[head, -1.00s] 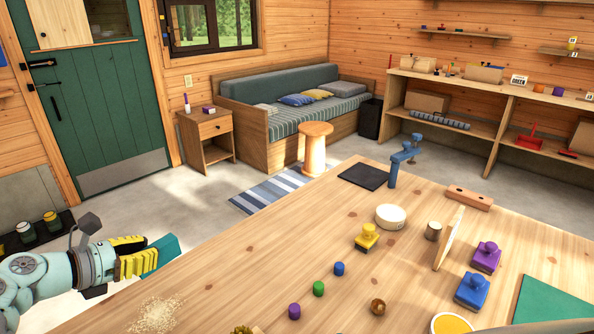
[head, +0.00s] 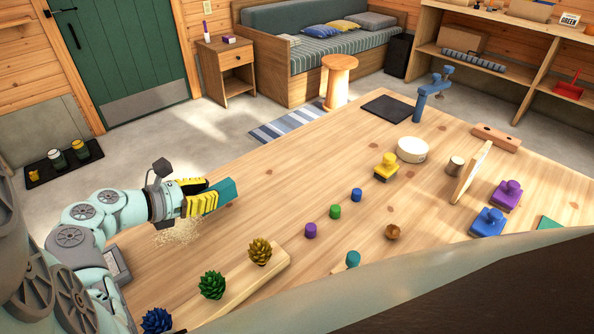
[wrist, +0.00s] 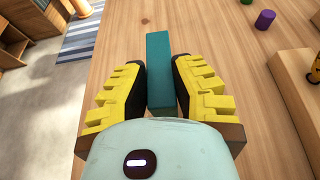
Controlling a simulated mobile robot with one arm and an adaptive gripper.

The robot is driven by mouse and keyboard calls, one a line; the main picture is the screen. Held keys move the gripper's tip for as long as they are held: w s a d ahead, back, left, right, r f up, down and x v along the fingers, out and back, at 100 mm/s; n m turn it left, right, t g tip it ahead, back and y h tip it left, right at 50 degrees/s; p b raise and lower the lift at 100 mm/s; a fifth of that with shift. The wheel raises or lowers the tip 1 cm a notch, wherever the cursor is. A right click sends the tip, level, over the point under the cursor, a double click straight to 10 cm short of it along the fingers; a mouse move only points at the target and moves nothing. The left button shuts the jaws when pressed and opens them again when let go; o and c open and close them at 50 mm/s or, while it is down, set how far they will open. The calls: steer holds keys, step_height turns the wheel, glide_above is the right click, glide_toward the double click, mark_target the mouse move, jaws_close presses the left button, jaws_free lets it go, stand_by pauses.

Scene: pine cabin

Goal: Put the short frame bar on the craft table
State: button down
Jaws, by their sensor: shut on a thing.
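A short teal bar (head: 226,191) is in my gripper (head: 208,197), clamped between its yellow fingers. In the wrist view the teal bar (wrist: 160,62) points straight ahead from between the fingers (wrist: 162,88). The wooden craft table (head: 300,208) fills the middle of the head view. My gripper is over the left edge area of the table, beside a patch of sawdust (head: 176,234). I cannot tell whether the bar touches the tabletop.
Purple (head: 310,230), green (head: 335,211) and blue (head: 357,194) pegs stand right of my gripper. Bare tabletop lies between gripper and pegs.

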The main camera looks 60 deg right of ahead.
steer(key=shift+s+f, duration=0.1)
steer(key=shift+f, duration=1.1)
steer(key=shift+f, duration=0.15)
steer(key=c, duration=0.9)
jaws_free()
steer(key=v, duration=1.2)
steer(key=shift+p, duration=0.3)
